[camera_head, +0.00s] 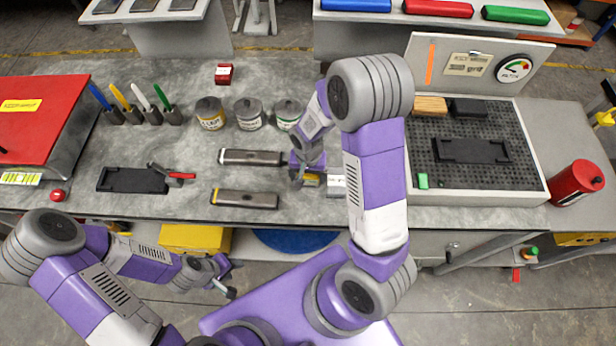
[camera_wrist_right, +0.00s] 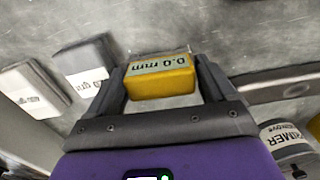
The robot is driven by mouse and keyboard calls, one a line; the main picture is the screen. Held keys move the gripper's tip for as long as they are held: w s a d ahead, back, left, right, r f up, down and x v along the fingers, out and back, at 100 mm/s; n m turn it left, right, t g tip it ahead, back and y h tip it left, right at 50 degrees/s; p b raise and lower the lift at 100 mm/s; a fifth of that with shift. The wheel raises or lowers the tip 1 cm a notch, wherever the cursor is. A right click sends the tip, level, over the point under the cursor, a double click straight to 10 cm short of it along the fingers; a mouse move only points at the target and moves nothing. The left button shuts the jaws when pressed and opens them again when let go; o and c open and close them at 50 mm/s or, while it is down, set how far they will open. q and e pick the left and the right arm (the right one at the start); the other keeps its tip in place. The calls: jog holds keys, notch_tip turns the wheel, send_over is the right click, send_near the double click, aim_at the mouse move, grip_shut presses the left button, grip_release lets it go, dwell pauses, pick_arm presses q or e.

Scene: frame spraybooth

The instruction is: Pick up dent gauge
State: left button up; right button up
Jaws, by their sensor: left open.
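The dent gauge is a small yellow block with a pale "0.0 mm" label. In the right wrist view the dent gauge (camera_wrist_right: 163,82) sits between the two fingers of my right gripper (camera_wrist_right: 163,88), with both fingers close against its sides. In the head view the dent gauge (camera_head: 311,180) shows as a bit of yellow below my right gripper (camera_head: 306,177), near the front edge of the grey bench. I cannot tell whether it is clear of the bench top. My left gripper (camera_head: 226,279) is open and empty, low in front of the bench.
Grey blocks with white grit labels (camera_wrist_right: 85,72) stand beside the gauge. Two dark bars (camera_head: 245,199) lie to its left; paint cans (camera_head: 248,114) stand behind. A black perforated tray (camera_head: 510,170) is at right. A red case (camera_head: 45,110) is at far left.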

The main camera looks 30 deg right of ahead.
jog(key=c, duration=0.8)
jog(key=shift+o, duration=0.2)
jog(key=shift+r, duration=0.1)
